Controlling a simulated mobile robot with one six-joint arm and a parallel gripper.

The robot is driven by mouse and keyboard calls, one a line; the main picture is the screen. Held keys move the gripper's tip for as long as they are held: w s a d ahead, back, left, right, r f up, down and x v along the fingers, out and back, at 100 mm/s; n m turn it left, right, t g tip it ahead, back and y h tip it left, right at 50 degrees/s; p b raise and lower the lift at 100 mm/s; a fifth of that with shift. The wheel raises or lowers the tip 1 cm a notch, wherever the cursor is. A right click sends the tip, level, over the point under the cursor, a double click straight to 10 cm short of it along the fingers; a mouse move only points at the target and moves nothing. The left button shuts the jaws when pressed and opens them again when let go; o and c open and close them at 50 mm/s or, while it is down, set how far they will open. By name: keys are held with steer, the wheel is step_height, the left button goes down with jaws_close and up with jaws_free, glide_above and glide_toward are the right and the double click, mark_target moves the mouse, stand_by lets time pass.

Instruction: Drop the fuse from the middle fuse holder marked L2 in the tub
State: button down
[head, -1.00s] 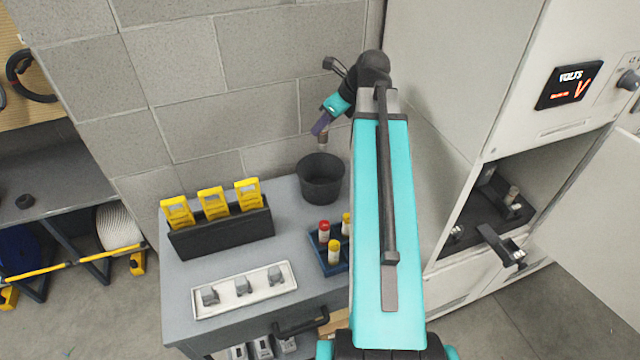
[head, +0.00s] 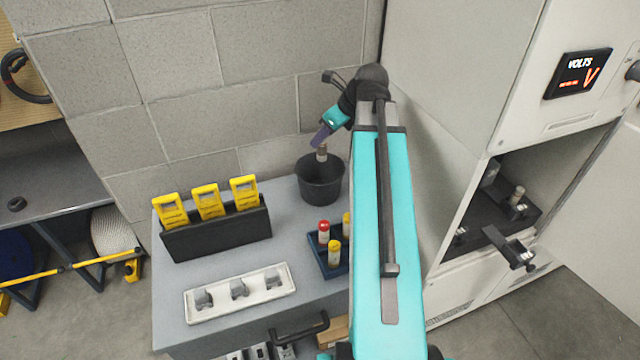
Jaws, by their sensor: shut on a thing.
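My gripper (head: 322,140) is shut on a small grey-brown fuse (head: 321,154). It holds the fuse upright at the mouth of the black tub (head: 320,188), near the tub's back rim. I cannot tell whether the fuse's lower end is inside the tub or just above it. The tub stands on the grey cart top at the back right. The fuse holder (head: 508,247) in the open cabinet at right is swung out; I cannot read any L2 mark on it.
A black rack (head: 218,234) with yellow handles stands on the cart. In front lies a white tray (head: 240,292) with grey clips. A blue block (head: 330,262) holds red- and yellow-capped fuses beside my arm. The block wall is close behind the tub.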

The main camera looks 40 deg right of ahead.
steer(key=c, duration=1.4)
jaws_free()
steer(key=shift+c, duration=0.2)
steer(key=shift+r, duration=0.1)
steer(key=b+v, duration=0.2)
steer(key=v, duration=1.1)
steer(key=shift+s+r, duration=0.2)
steer(key=shift+r, duration=0.1)
steer(key=shift+s, duration=0.1)
